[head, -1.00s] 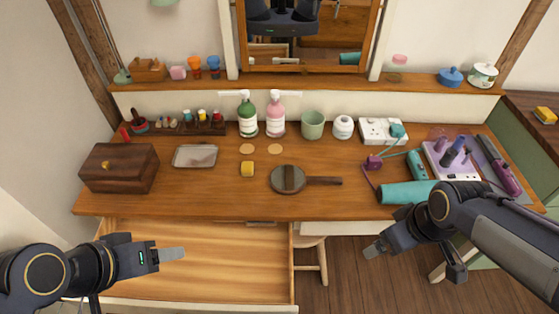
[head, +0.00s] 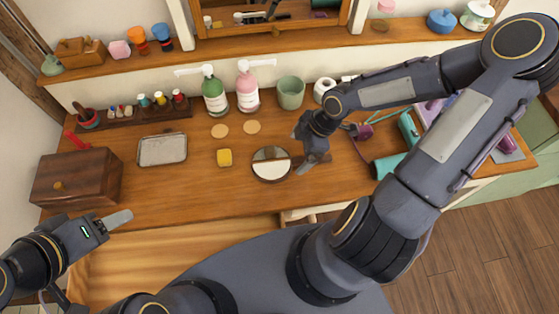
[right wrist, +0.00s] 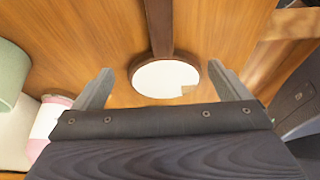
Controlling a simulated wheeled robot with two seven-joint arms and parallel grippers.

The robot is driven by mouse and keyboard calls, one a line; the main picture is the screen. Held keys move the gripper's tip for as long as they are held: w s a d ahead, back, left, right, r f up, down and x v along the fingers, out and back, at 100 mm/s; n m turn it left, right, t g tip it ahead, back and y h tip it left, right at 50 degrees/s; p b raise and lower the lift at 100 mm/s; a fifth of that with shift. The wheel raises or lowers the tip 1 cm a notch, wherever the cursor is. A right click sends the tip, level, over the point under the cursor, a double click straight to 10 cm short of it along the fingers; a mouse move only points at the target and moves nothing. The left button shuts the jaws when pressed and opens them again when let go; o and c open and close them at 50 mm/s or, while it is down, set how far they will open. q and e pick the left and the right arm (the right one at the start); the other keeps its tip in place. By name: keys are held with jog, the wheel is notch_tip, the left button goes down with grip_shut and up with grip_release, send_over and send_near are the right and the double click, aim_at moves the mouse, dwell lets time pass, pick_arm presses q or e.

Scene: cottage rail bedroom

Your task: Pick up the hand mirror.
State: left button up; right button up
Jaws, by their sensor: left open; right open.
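The hand mirror (head: 271,164) lies on the wooden dressing table (head: 190,195), its round glass in a dark wooden frame. Its handle points right in the head view and is partly hidden by my right gripper (head: 309,163). In the right wrist view the mirror's glass (right wrist: 166,80) shows between the fingers of my open right gripper (right wrist: 160,70), with the handle running away toward the top. I cannot tell the exact height of the fingers above it. My left gripper (head: 121,218) is open and empty, over the lower left, away from the mirror.
A wooden box (head: 76,178) stands farther left. Green (head: 214,95) and pink (head: 248,92) pump bottles and a green cup (head: 291,93) stand behind.

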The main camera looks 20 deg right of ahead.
aim_at(292, 160)
jog(key=x, duration=0.2)
jog(key=b+x, duration=0.1)
jog(key=x, duration=0.1)
jog(key=shift+s+a, duration=0.1)
jog(key=shift+s, duration=0.1)
grip_shut()
dwell(0.4)
